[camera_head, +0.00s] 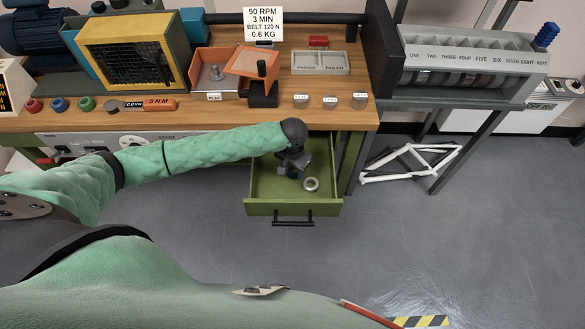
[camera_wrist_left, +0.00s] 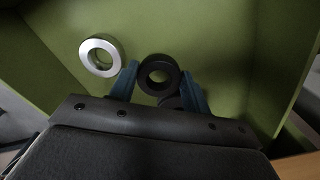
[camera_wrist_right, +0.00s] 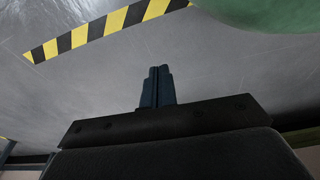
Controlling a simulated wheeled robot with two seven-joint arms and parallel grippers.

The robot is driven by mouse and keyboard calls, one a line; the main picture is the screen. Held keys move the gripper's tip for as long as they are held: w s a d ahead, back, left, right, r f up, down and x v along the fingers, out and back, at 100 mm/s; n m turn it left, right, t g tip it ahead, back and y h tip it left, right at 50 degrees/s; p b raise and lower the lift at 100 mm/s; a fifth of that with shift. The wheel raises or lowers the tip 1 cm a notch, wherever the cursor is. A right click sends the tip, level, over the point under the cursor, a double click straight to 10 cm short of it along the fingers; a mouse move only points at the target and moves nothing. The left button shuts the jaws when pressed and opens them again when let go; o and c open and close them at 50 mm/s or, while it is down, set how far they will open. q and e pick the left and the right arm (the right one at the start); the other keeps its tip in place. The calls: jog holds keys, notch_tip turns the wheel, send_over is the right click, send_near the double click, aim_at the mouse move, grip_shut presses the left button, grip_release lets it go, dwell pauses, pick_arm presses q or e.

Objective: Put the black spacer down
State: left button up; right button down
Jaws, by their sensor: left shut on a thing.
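The black spacer (camera_wrist_left: 159,60) is a dark ring between the two blue fingers of my left gripper (camera_wrist_left: 158,82) in the left wrist view. My left gripper is shut on it, inside the open green drawer (camera_head: 325,207). A second dark rounded part (camera_wrist_left: 171,103) shows below the spacer, mostly hidden by the gripper. In the head view my left gripper (camera_head: 293,165) hides most of the spacer. A silver ring (camera_head: 311,184) lies on the drawer floor beside it; it also shows in the left wrist view (camera_wrist_left: 88,58). My right gripper (camera_wrist_right: 158,86) is shut and empty above the floor.
The workbench (camera_head: 215,120) above the drawer holds orange trays (camera_head: 215,82), a grey passed/failed tray (camera_head: 320,72) and several small labelled weights. The drawer floor has free room around the silver ring. A white bicycle frame (camera_head: 410,160) lies at right.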

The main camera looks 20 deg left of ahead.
pick_arm(q)
jog(key=shift+f, duration=0.7)
pick_arm(e)
jog(key=shift+s+d+f, duration=0.25)
jog(key=shift+s+f, duration=0.1)
jog(key=shift+f, duration=0.1)
pick_arm(q)
jog(key=shift+f, duration=0.15)
jog(key=o, duration=0.8)
pick_arm(e)
jog(key=shift+d, duration=0.15)
pick_arm(q)
jog(key=shift+r, duration=0.5)
notch_tip(320, 180, up, 3)
jog(key=shift+f+b, duration=0.2)
jog(key=shift+b, duration=0.3)
notch_tip(320, 180, up, 9)
jog(key=shift+f+b, duration=0.15)
jog(key=shift+b, duration=0.8)
pick_arm(e)
notch_tip(320, 180, up, 6)
jog(key=w+a, duration=0.3)
jog(key=shift+f, duration=0.25)
jog(key=shift+d, duration=0.15)
